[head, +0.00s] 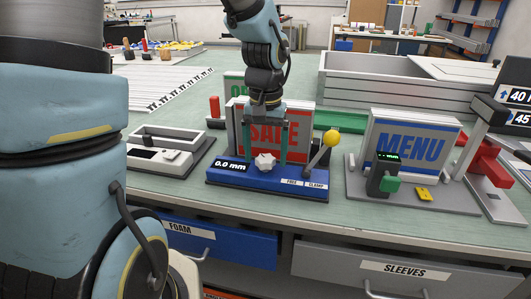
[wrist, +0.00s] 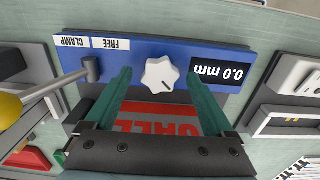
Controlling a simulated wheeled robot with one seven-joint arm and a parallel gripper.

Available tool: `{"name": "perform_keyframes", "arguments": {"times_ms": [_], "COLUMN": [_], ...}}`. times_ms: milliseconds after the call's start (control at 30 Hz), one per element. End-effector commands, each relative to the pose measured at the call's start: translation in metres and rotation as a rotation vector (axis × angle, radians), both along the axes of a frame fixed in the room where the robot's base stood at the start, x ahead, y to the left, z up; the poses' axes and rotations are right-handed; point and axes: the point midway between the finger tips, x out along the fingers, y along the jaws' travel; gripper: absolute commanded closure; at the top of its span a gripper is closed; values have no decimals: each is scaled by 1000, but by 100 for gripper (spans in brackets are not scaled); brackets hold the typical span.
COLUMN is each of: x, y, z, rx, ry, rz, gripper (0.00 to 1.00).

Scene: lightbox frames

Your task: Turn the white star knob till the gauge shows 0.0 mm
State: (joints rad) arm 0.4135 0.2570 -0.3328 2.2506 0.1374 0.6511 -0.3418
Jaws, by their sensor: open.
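The white star knob (head: 265,161) sits on the front of the blue base (head: 225,175); it also shows in the wrist view (wrist: 160,74). The gauge (head: 232,165) beside it reads 0.0 mm, and the same reading shows upside down in the wrist view (wrist: 221,72). My gripper (head: 269,157) is open, with its green fingers (wrist: 160,82) on either side of the knob. A gap shows between each finger and the knob in the wrist view. The red-lettered SALE panel (head: 265,132) stands behind the knob.
A lever with a yellow ball (head: 332,138) stands right of the knob, near the FREE and CLAMP labels (head: 303,184). A MENU panel fixture (head: 410,144) is further right. A grey fixture (head: 170,148) is at left. The bench front is clear.

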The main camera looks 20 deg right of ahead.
Motion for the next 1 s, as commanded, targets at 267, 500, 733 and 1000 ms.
{"name": "perform_keyframes", "arguments": {"times_ms": [267,500,733,1000], "x": [1,1,1,0], "y": [0,0,0,0], "z": [10,55,93,108], "rx": [-1,-3,-1,0], "ry": [-2,-5,-3,1], "rz": [2,1,1,0], "gripper": [12,12,12,12]}}
